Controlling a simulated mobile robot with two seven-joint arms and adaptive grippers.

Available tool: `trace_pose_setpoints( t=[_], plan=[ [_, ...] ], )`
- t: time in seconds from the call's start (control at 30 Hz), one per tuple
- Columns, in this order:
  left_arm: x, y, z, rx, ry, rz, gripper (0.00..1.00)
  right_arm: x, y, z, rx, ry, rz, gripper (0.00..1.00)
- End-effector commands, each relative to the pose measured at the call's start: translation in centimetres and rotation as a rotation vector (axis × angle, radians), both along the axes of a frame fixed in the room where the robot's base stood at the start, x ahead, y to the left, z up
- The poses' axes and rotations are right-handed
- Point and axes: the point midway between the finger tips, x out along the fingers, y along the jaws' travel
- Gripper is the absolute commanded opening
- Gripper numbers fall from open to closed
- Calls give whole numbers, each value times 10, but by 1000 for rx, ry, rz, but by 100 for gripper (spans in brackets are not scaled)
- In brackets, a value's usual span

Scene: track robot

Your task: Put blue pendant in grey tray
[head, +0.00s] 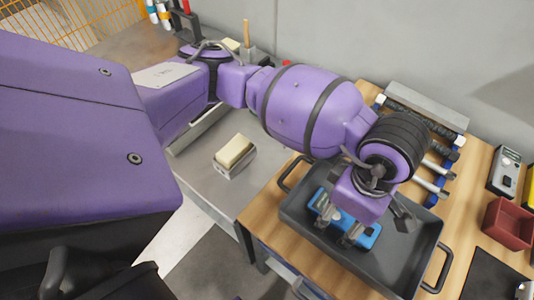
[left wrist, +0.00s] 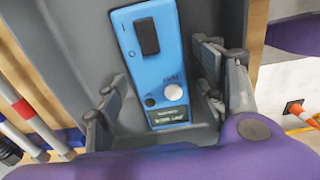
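The blue pendant (head: 362,231) lies in the grey tray (head: 400,272), partly hidden under my left gripper in the head view. The left wrist view shows the blue pendant (left wrist: 150,60) with a black switch, a white knob and a small display, on the floor of the grey tray (left wrist: 88,50). My left gripper (head: 338,228) points down over it. In the left wrist view its fingers (left wrist: 165,105) are spread on either side of the pendant's lower end, with a gap on the right. My right gripper is not in view.
The tray stands on a wooden table (head: 262,212). A rack with rods (head: 440,165) is behind it. A grey bench (head: 205,168) holds a block in a metal holder (head: 235,155).

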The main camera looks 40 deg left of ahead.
Motion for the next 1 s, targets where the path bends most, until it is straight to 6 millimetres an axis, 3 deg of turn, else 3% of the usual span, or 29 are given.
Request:
trace_pose_setpoints(
  t=[0.33,0.7,1.0],
  plan=[
    [2,-1,12,-2,-7,-1,64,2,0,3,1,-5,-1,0],
    [3,-1,88,-3,-11,-2,64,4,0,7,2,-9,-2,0],
    [1,-1,122,-1,-5,-1,64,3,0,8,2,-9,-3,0]
  ],
)
